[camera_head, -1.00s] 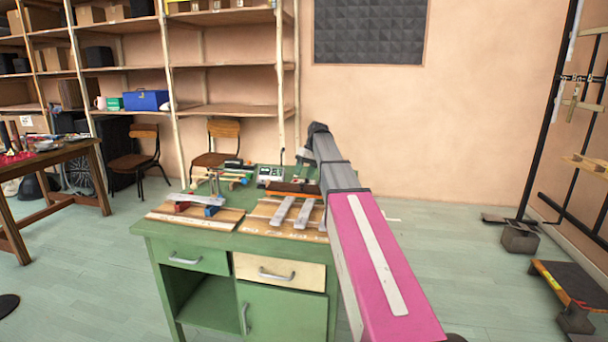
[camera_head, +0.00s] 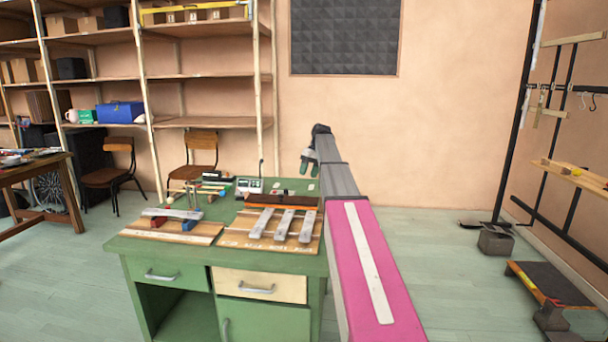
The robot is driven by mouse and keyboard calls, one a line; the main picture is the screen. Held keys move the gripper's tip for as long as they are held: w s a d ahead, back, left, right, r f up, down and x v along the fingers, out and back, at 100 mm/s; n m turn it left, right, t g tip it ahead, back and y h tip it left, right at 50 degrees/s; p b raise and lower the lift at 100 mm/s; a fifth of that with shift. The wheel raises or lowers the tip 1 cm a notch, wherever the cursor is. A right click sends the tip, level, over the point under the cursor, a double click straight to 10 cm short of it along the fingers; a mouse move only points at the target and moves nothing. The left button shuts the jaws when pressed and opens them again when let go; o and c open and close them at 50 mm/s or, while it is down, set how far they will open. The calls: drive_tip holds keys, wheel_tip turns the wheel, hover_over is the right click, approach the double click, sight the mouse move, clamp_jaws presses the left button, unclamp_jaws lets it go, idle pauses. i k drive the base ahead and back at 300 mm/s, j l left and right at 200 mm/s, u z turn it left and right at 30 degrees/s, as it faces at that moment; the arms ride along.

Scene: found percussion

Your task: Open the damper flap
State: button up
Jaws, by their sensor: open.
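My gripper (camera_head: 306,171) hangs at the end of my grey and pink arm, over the back right part of the green desk (camera_head: 180,246). It is small in the picture and looks empty. On the desk, a wooden board (camera_head: 250,239) carries several pale metal bars (camera_head: 285,225). A long orange-brown strip (camera_head: 268,205) lies along the back of that board, in front of and below my gripper. It may be the damper flap, but I cannot tell for sure or see whether it is open. My gripper looks apart from it. My arm passes close to the board's right end.
A second board (camera_head: 190,233) with a metal bar on red and blue supports lies to the left. A small metered box (camera_head: 249,186) and mallets (camera_head: 215,187) are behind. Two chairs (camera_head: 198,151) and shelves stand beyond. Floor to the right is clear up to a black rack (camera_head: 495,238).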

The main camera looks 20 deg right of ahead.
sight(280, 200)
drive_tip(key=k+l, duration=0.3)
drive_tip(key=k, duration=0.15)
drive_tip(key=k+l, duration=0.3)
drive_tip(key=k, duration=0.15)
